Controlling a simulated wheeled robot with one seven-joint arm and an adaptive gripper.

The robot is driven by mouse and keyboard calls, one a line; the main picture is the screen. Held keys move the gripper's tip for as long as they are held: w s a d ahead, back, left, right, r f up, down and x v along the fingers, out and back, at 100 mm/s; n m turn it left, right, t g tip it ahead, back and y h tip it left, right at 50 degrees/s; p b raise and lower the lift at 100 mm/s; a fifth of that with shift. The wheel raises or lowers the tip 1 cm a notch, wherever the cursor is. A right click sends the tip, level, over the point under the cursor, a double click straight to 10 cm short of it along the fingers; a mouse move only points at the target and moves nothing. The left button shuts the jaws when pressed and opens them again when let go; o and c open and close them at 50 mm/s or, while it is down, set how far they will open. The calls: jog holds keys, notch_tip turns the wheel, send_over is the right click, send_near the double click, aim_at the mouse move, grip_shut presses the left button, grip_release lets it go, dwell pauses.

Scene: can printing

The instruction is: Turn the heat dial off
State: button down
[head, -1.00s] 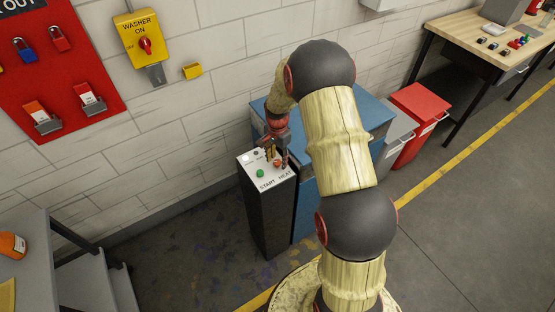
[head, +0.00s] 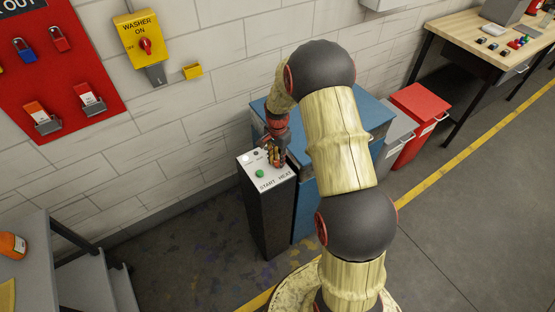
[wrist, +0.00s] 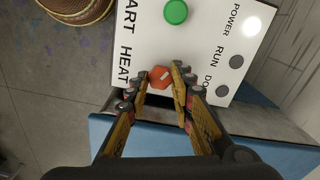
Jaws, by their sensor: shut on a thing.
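The heat dial is an orange-red knob (wrist: 160,78) beside the word HEAT on the white top of a black control box (head: 266,218). In the wrist view a pale mark shows on the knob, running slantwise. My gripper (wrist: 161,82) is shut on the heat dial, with one finger on each side of it. In the head view my gripper (head: 277,162) is over the panel's right corner and hides the dial. A green START button (head: 260,173) is left of my gripper; it also shows in the wrist view (wrist: 176,12).
POWER, RUN and another lamp line the panel's edge; the POWER lamp (wrist: 251,26) is bright white. A blue cabinet (head: 307,205) stands right beside the box. A yellow washer switch (head: 140,38) is on the wall. Open floor lies in front.

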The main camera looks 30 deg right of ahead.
jog(key=shift+n, duration=0.3)
jog(key=n+p, duration=0.1)
jog(key=n, duration=0.4)
jog(key=shift+n, duration=0.3)
jog(key=n, duration=0.6)
jog(key=shift+w, duration=0.1)
jog(key=n, duration=0.5)
jog(key=shift+n+p, duration=0.3)
jog(key=shift+p, duration=0.1)
jog(key=n, duration=0.6)
jog(key=c, duration=1.5)
grip_release()
jog(key=shift+c, duration=0.2)
